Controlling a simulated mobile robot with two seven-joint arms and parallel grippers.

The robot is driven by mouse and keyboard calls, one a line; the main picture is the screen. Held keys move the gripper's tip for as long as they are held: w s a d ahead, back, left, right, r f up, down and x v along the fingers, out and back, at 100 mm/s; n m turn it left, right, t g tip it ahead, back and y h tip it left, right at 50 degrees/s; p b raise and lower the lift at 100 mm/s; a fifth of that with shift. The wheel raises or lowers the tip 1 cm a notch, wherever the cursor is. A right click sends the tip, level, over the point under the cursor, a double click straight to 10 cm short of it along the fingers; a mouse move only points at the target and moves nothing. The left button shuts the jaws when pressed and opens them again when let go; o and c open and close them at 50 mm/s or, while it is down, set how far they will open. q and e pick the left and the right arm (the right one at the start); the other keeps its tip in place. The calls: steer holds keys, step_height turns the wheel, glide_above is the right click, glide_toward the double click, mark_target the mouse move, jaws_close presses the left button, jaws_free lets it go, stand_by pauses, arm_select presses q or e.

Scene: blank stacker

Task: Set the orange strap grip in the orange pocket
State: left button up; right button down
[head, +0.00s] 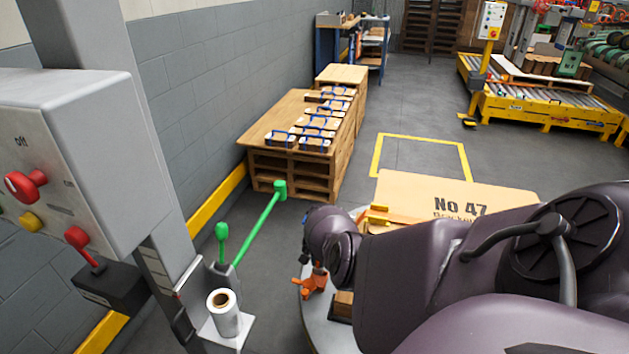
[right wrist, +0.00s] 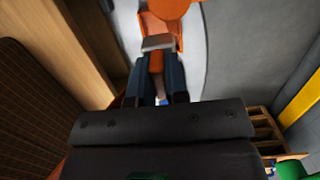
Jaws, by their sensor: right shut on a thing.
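My right gripper (head: 308,262) reaches down beside the cardboard stack, mostly hidden by my own arm in the head view. In the right wrist view its dark fingers (right wrist: 155,92) are shut on an orange part, which I take to be the orange strap grip (right wrist: 156,62). A grey band crosses the orange shape just beyond the fingertips. An orange piece also shows below the gripper in the head view (head: 312,286). I cannot clearly tell the orange pocket apart from the grip. My left gripper is not in view.
A cardboard stack marked No 47 (head: 450,192) stands beside the arm, over a round grey base (head: 318,318). A control box (head: 75,150) on a post and a green bar (head: 257,230) are to the left. Wooden pallets (head: 280,160) stand along the wall.

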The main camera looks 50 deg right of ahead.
mark_target(319, 271)
step_height(319, 271, down, 6)
steer(key=shift+s+r+b, duration=0.15)
steer(key=shift+r+b, duration=0.1)
steer(key=shift+b, duration=1)
steer(key=shift+f, duration=0.3)
steer(key=shift+w+r, duration=0.2)
steer(key=shift+r, duration=0.1)
steer(key=shift+f, duration=0.25)
steer(key=c, duration=1.1)
jaws_free()
steer(key=r+p, duration=0.1)
steer(key=r, duration=0.2)
steer(key=r+p, duration=0.2)
steer(key=r, duration=0.2)
steer(key=d+r+p, duration=0.1)
steer(key=r, duration=0.3)
steer(key=shift+w+r, duration=0.15)
steer(key=shift+w, duration=0.2)
steer(key=shift+d+r+p, duration=0.15)
steer(key=shift+r+p, duration=0.25)
steer(key=shift+r, duration=0.15)
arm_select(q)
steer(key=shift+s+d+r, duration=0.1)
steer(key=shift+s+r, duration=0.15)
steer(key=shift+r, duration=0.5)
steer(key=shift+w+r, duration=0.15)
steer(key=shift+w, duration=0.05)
